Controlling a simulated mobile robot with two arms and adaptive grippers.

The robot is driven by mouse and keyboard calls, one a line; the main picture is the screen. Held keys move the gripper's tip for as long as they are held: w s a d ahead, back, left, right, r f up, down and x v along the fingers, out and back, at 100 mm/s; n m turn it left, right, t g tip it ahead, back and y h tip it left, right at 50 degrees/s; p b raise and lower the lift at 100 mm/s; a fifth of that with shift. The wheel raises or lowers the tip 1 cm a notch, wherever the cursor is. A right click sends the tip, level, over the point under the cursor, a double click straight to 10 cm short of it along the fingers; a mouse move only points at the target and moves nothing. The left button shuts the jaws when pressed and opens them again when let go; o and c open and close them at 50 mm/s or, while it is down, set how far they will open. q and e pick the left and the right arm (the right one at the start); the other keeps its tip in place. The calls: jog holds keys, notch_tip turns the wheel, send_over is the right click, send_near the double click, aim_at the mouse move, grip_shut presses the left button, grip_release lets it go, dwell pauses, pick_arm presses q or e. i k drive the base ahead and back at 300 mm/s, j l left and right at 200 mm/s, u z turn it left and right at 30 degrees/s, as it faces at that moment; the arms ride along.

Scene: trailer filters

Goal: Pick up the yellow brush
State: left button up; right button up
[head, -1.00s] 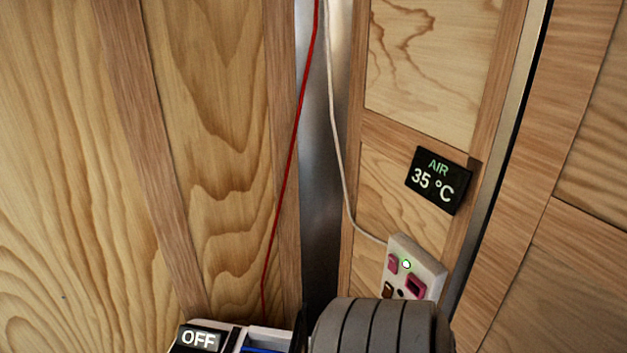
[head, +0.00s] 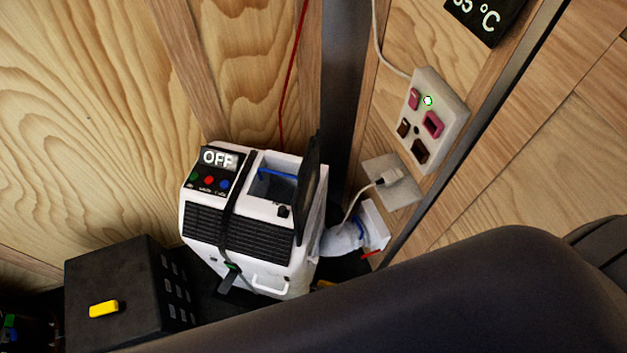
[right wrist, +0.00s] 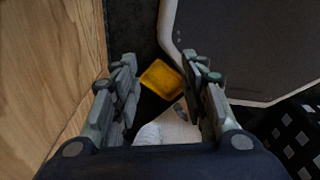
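In the right wrist view, a yellow block-like thing (right wrist: 161,78), likely the yellow brush, lies low on the dark floor beyond my fingertips. My right gripper (right wrist: 160,82) is open, with a finger on either side of it in the picture; I see no contact. In the head view, a sliver of yellow (head: 325,284) shows low by the white unit, mostly hidden by my dark arm. Another small yellow piece (head: 104,308) sits on a black box; I cannot tell what it is. My left gripper is not in view.
The white unit (head: 268,279) reads OFF and has an open dark flap (head: 312,190). A pale hose (head: 341,240) joins it to the wall beside a socket panel (head: 436,118). The black box (head: 120,275) stands left. In the wrist view, a dark panel (right wrist: 245,45) is close on the right.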

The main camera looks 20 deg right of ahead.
aim_at(97, 311)
jog(key=u, duration=1.8)
jog(key=j+z, duration=0.1)
jog(key=z, duration=1.15)
jog(key=j+z, duration=0.25)
jog(key=j, duration=0.15)
jog(key=j+z, duration=0.25)
jog(key=j, duration=0.15)
jog(key=k+j+z, duration=0.1)
jog(key=j+z, duration=0.15)
jog(key=j, duration=0.15)
jog(key=k+j+z, duration=0.1)
jog(key=j+z, duration=0.15)
jog(key=k+j+z, duration=0.15)
jog(key=j+z, duration=0.15)
jog(key=j, duration=0.2)
jog(key=k+j+z, duration=0.25)
jog(key=i+j, duration=0.05)
jog(key=i, duration=0.05)
